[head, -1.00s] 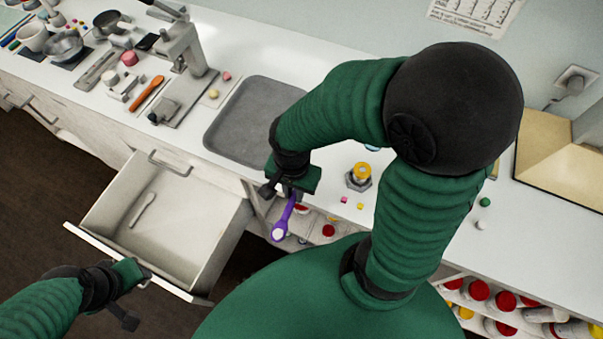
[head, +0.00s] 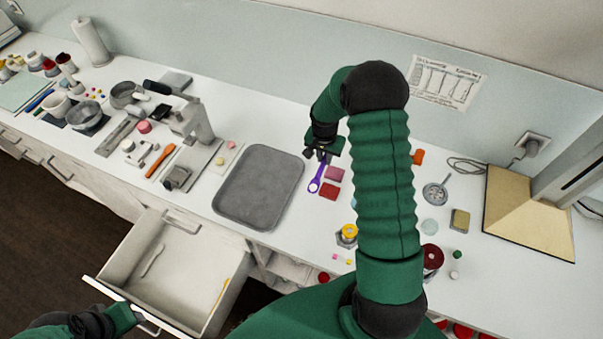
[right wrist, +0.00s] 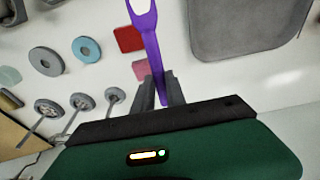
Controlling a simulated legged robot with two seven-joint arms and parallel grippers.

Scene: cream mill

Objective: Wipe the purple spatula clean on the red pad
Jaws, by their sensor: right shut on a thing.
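My right gripper (head: 321,154) is shut on the handle of the purple spatula (head: 318,174), over the counter right of the grey tray. The spatula's head points toward the front and has a pale patch. The right wrist view shows the spatula (right wrist: 151,45) between the fingers (right wrist: 160,92), its far end cut off by the frame. The red pad (head: 329,191) lies just right of the spatula's head in the head view; it also shows in the right wrist view (right wrist: 129,39). I cannot tell any contact. My left gripper (head: 148,322) is by the drawer front; its jaws are unclear.
A grey tray (head: 245,205) lies left of the spatula. A pink pad (head: 336,173) lies behind the red one. A yellow-topped item (head: 348,233) stands in front. The open drawer (head: 190,300) juts out at the front left.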

